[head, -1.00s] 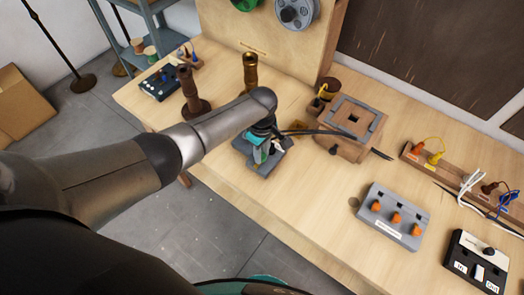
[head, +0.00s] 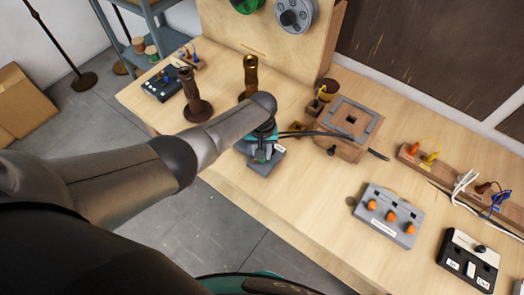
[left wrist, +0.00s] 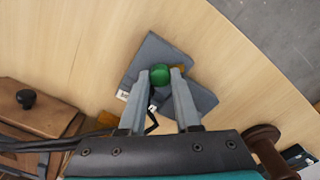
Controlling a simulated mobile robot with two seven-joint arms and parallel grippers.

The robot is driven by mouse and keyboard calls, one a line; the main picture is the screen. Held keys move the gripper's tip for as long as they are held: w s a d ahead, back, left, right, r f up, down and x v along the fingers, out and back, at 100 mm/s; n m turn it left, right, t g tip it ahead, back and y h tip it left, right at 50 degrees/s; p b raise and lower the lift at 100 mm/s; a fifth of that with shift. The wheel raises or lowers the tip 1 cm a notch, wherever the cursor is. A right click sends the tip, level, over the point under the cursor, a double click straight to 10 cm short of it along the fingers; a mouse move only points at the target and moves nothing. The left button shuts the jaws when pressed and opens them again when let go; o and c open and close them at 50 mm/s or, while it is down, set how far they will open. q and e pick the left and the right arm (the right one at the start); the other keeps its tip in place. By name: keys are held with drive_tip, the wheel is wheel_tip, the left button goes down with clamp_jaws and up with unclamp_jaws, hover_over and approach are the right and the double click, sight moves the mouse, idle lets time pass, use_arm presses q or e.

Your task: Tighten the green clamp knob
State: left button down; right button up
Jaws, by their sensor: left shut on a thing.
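The green clamp knob (left wrist: 160,74) sits on a grey clamp base (left wrist: 150,52) near the table's front edge. In the left wrist view my left gripper (left wrist: 160,80) has its two fingertips on either side of the knob, shut on it. In the head view the left gripper (head: 262,150) is over the grey clamp base (head: 266,163), and my arm hides the knob and most of the base. My right gripper is not in view.
A wooden box (head: 345,125) with a dark cable stands right of the clamp. A grey panel with orange knobs (head: 388,215) and a black-and-white box (head: 468,262) lie at right. The front table edge is close to the clamp.

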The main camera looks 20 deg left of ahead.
use_arm(q)
drive_tip(key=m, duration=0.5)
drive_tip(key=shift+m, duration=0.3)
drive_tip(key=m, duration=1.2)
drive_tip(key=shift+m, duration=0.3)
drive_tip(key=m, duration=0.5)
drive_tip(key=shift+m, duration=0.3)
drive_tip(key=c, duration=0.9)
unclamp_jaws()
drive_tip(key=shift+r, duration=0.1)
